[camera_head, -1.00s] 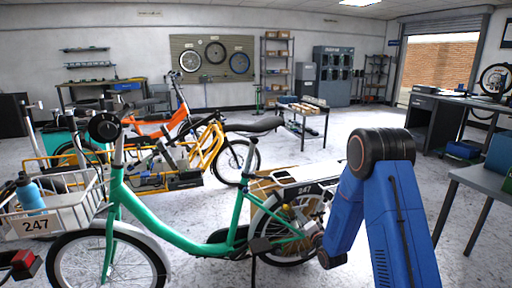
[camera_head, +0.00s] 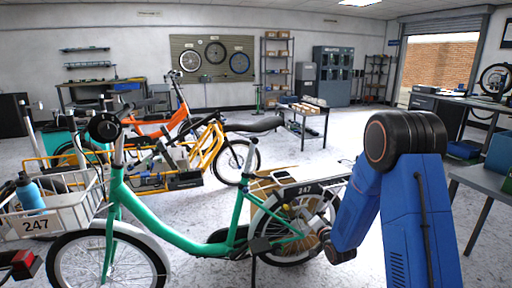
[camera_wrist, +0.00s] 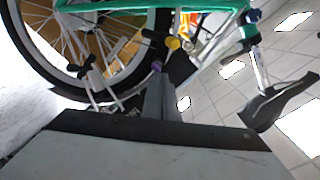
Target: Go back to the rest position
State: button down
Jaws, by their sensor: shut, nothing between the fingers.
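My blue arm (camera_head: 400,210) rises at the right of the head view, beside the rear wheel of the green bike (camera_head: 165,222) numbered 247. Its wrist end is low, near that rear wheel (camera_head: 290,225). My gripper (camera_wrist: 161,92) shows in the wrist view as grey fingers close together, with nothing seen held between them. Bike parts fill the wrist view behind the fingers: a spoked wheel (camera_wrist: 38,52), a green tube (camera_wrist: 150,5) and a dark saddle (camera_wrist: 280,103). I cannot tell whether the fingers touch the bike.
A white basket (camera_head: 70,218) with a blue bottle (camera_head: 29,192) is on the green bike's front. An orange bike (camera_head: 160,128) and yellow-framed cargo bike parts stand behind. A grey table (camera_head: 485,180) is at the right edge. Open floor (camera_head: 350,130) lies behind my arm.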

jog(key=s+d+r+n+g+h, duration=0.2)
jog(key=s+d+r+g, duration=0.1)
jog(key=s+r, duration=0.5)
jog(key=s+d+r+n+g+h, duration=0.1)
jog(key=s+d+r+g+h, duration=0.15)
jog(key=s+r, duration=0.55)
jog(key=s+d+n+g, duration=0.1)
jog(key=s+n+g, duration=0.3)
jog(key=s, duration=3.2)
jog(key=shift+s+d+r+g, duration=0.3)
jog(key=shift+r+g, duration=0.15)
jog(key=shift+g, duration=0.5)
jog(key=shift+w, duration=0.2)
